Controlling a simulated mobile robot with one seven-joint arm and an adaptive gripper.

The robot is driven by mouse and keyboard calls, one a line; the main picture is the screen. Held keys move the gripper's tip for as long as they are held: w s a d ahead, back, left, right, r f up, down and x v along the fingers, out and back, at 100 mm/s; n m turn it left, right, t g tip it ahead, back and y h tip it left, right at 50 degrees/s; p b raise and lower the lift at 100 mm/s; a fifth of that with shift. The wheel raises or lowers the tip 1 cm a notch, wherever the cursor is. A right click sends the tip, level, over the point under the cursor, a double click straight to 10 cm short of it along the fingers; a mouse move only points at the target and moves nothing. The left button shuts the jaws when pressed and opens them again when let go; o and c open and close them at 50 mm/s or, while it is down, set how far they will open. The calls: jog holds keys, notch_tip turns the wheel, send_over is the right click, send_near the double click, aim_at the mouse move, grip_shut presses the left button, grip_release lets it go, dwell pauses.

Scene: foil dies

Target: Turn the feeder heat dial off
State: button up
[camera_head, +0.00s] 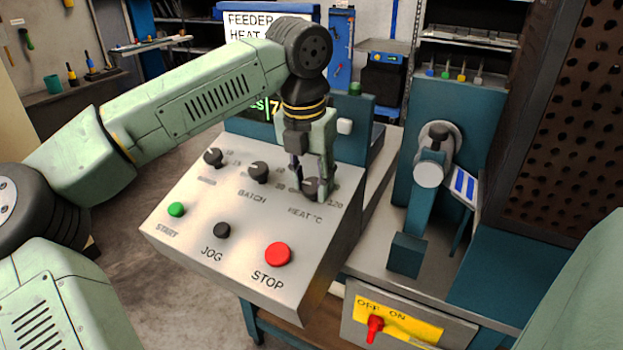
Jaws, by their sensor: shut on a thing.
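The heat dial (310,187) is a dark round knob at the upper right of the sloped grey control panel (210,285). Its label "HEAT °C" is printed below it, with scale numbers around it. My gripper (312,188) points down over the dial and is shut on it. The fingers partly cover the dial, so its pointer setting cannot be read. A sign (240,25) behind my arm reads "FEEDER HEAT", and the rest of it is hidden.
Two other dark dials, the batch dial (259,171) and a left one (213,157), sit beside it. Below are a green start button (176,209), a black jog button (222,230) and a red stop button (277,254). A red switch (374,328) on a yellow off/on plate is lower right.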

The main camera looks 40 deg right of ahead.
aim_at(308, 193)
jog(key=o, duration=1.2)
jog(key=shift+c, duration=0.2)
jog(key=shift+r, duration=0.1)
notch_tip(308, 193, up, 12)
jog(key=a, duration=0.1)
jog(key=shift+s+a, duration=0.35)
jog(key=shift+f, duration=0.2)
